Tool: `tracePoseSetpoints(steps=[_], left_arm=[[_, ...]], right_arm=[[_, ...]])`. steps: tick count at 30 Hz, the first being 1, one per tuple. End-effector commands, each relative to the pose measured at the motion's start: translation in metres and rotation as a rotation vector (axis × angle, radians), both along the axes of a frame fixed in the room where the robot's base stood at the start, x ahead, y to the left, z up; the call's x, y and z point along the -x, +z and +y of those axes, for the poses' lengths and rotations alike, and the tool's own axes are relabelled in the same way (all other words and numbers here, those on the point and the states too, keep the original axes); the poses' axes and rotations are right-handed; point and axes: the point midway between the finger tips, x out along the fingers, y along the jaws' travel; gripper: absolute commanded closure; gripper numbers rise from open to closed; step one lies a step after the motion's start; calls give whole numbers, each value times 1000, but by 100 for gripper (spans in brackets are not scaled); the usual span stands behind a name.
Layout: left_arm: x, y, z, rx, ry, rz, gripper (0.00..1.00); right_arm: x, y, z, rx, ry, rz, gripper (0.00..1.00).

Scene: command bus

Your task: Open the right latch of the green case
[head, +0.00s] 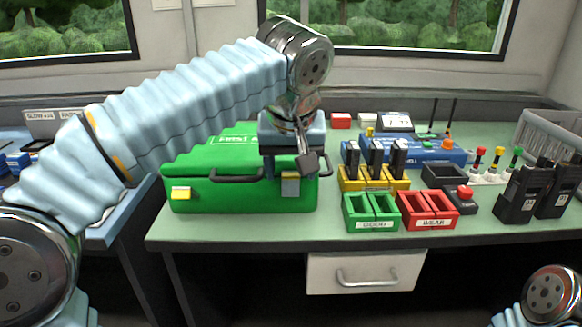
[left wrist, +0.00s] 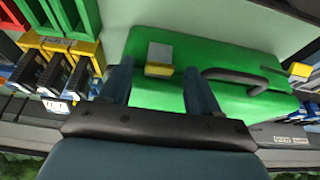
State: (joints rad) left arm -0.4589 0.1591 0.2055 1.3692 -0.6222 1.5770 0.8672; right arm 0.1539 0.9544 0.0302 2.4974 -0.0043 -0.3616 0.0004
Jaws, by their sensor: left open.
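The green case (head: 235,195) stands closed on the left part of the table, with a dark handle (head: 237,178) on its front. Its right latch (head: 290,186) is a grey plate with a yellow part. It also shows in the left wrist view (left wrist: 159,53), between my finger tips in the picture. The left latch (head: 181,193) is at the other end of the front. My left gripper (head: 305,158) is open and empty, above and close to the right latch. It also shows in the left wrist view (left wrist: 158,84). I cannot tell whether it touches the case. My right gripper is out of view.
Yellow holders (head: 374,180) with black radios stand right of the case. Green (head: 370,211) and red (head: 428,210) bins are in front of them. A blue device (head: 425,150) lies behind. The table's front edge (head: 240,243) is near the case.

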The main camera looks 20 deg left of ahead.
Motion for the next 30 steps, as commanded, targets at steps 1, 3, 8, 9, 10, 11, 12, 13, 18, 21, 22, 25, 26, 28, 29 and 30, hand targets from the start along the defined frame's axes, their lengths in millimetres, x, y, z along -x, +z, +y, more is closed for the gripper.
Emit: tracePoseSetpoints(steps=[1, 3, 8, 9, 10, 11, 12, 13, 18, 21, 22, 25, 26, 28, 29, 30], left_arm=[[0, 0, 0, 0, 0, 0, 38], [0, 0, 0, 0, 0, 0, 38], [0, 0, 0, 0, 0, 0, 52], [0, 0, 0, 0, 0, 0, 58], [0, 1, 0, 0, 0, 0, 63], [0, 1, 0, 0, 0, 0, 67], [0, 1, 0, 0, 0, 0, 74], [0, 1, 0, 0, 0, 0, 78], [0, 0, 0, 0, 0, -1, 95], [1, -1, 0, -3, -1, -9, 95], [1, -1, 0, -3, -1, -14, 95], [4, -4, -1, -11, -2, -41, 95], [5, -4, -2, -14, -2, -52, 95], [7, -7, -3, -24, -3, -85, 95], [9, -8, -3, -30, -4, -102, 95], [11, -10, -3, -36, -3, -127, 95]], right_arm=[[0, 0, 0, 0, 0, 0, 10], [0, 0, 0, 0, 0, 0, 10], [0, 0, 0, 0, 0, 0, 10], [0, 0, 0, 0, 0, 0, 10], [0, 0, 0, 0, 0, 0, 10], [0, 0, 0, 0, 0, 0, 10], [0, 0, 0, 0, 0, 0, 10], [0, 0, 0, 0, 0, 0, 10], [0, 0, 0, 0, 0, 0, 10], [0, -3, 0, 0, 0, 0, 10], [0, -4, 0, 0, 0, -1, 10], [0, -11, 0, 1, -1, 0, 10], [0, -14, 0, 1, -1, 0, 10], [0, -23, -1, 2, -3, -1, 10], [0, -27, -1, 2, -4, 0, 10], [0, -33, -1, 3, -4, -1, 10]])
